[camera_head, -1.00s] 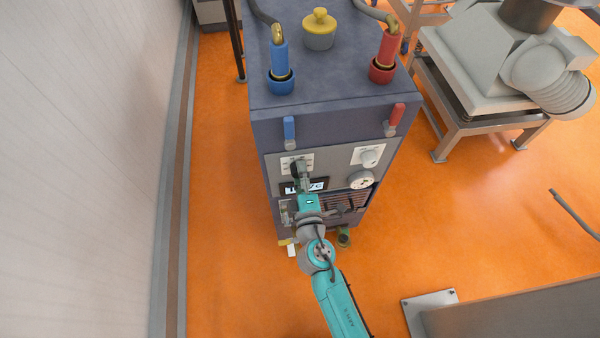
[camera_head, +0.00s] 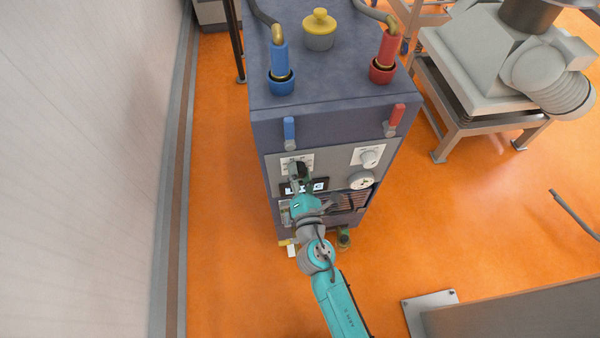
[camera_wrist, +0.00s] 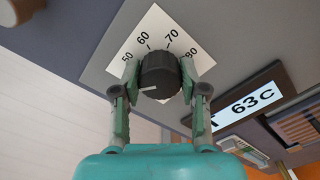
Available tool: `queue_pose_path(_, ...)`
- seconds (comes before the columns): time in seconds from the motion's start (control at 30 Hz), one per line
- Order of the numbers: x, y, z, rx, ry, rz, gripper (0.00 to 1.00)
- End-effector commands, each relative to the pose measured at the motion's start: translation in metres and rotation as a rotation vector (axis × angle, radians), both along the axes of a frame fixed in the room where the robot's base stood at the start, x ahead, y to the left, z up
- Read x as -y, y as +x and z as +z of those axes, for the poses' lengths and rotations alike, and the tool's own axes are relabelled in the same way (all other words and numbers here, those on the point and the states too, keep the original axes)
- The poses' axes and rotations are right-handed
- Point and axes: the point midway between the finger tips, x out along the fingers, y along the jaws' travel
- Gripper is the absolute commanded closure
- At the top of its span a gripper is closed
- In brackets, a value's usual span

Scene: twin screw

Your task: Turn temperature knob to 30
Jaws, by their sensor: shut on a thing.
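The temperature knob (camera_wrist: 160,72) is black and round with a white pointer line, which lies toward the lower left in the wrist view. My gripper (camera_wrist: 160,80) has one finger on each side of the knob and is shut on it. Behind the knob, a white scale plate (camera_wrist: 150,28) shows 50, 60, 70 and 80; the 30 mark cannot be seen. The display (camera_wrist: 248,104) beside it reads about 63C. In the head view, my gripper (camera_head: 300,176) is at the upper left of the front panel and hides most of the knob.
A blue lever (camera_head: 289,130) and a red lever (camera_head: 395,117) are above. The orange floor around the cabinet (camera_head: 335,70) is mostly open.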

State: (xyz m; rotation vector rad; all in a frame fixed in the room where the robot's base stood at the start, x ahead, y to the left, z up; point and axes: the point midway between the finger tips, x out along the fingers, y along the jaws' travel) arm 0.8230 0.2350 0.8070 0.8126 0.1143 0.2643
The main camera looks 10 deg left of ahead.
Motion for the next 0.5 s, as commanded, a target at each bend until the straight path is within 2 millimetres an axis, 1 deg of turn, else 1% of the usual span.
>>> queue_pose_path(0.5,-0.0007,-0.0005,-0.0004,0.133,-0.471,-0.001,0.92)
